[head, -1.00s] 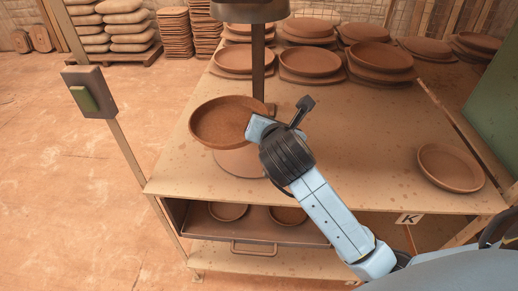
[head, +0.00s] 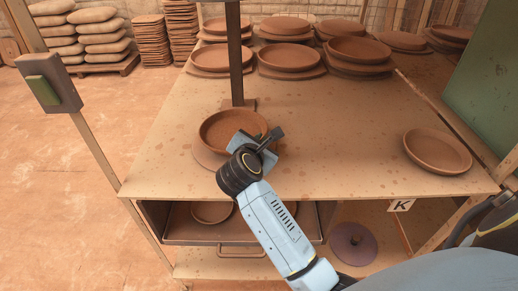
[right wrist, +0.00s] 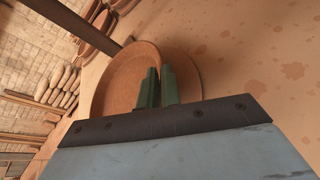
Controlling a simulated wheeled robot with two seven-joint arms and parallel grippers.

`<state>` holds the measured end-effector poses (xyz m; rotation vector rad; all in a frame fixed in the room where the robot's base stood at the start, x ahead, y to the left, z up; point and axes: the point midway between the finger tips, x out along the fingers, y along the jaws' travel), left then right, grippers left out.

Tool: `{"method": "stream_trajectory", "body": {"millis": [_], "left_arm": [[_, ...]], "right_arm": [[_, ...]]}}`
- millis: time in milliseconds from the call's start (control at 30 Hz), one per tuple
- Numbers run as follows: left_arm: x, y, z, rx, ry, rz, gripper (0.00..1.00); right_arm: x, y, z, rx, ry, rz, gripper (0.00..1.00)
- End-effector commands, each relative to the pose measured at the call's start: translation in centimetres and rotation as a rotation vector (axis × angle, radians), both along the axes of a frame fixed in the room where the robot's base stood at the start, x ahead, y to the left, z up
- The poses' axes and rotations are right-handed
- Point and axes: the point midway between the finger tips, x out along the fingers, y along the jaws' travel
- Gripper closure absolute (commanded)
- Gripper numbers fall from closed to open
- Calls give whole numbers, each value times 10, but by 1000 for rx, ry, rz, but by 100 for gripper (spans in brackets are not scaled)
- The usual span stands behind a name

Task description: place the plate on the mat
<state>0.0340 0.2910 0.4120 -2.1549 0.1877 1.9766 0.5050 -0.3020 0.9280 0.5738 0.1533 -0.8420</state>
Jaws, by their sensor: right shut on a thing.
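The brown round plate (head: 232,128) is at the table's left front, in front of the dark post. My right gripper (head: 257,143) is shut on the plate's near right rim; in the right wrist view its green fingers (right wrist: 156,88) close over the rim of the plate (right wrist: 122,75). The pale round mat (head: 205,157) lies under the plate, mostly hidden, with its edge showing at the left front; it also shows in the right wrist view (right wrist: 188,72). I cannot tell whether the plate touches the mat. My left gripper is not in view.
The dark post (head: 236,60) stands close behind the plate. Another plate (head: 437,152) lies at the table's right. Several plates on boards (head: 290,58) fill the back. The table (head: 340,130) is clear at centre. A purple lid (head: 353,243) is on the lower shelf.

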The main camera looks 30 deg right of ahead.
Motion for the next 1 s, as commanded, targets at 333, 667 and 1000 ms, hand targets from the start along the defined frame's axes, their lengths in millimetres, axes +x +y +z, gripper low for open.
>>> {"method": "stream_trajectory", "body": {"millis": [333, 667, 1000], "left_arm": [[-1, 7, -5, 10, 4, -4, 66], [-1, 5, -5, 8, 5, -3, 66], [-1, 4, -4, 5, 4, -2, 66]], "right_arm": [[0, 0, -24, -1, -3, 1, 100], [0, 0, -25, -1, 2, 1, 73], [-10, 10, -21, 1, 2, 2, 73]]}}
